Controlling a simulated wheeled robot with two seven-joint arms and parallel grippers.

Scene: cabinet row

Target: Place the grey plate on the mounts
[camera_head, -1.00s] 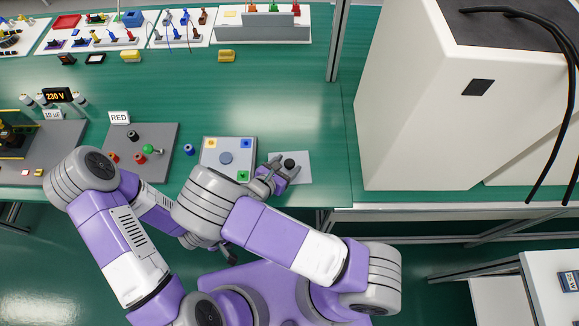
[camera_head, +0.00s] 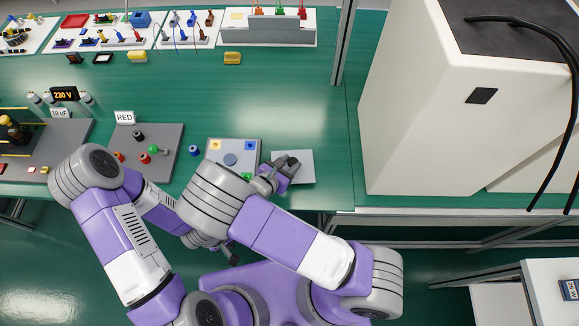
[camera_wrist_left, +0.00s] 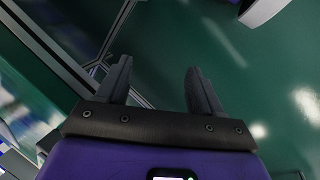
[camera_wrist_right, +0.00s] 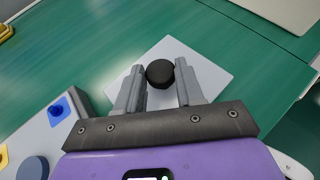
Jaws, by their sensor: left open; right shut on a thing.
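The light grey plate (camera_head: 303,168) with a round black knob (camera_wrist_right: 160,73) is at the table's front edge, right of the mount block. It also shows in the right wrist view (camera_wrist_right: 208,76). My right gripper (camera_head: 288,164) is shut on the knob, its fingers on either side. I cannot tell whether the plate touches the table. The grey mount block (camera_head: 250,152) carries yellow, blue and green squares and a round grey disc (camera_head: 230,159); my arm hides its front left corner. My left gripper (camera_wrist_left: 158,80) is open and empty, below the table edge over the floor.
A grey board (camera_head: 171,138) with coloured posts and a RED sign (camera_head: 124,117) is to the left. A big white cabinet (camera_head: 410,110) and a metal post (camera_head: 341,45) stand right. The table behind the block is clear.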

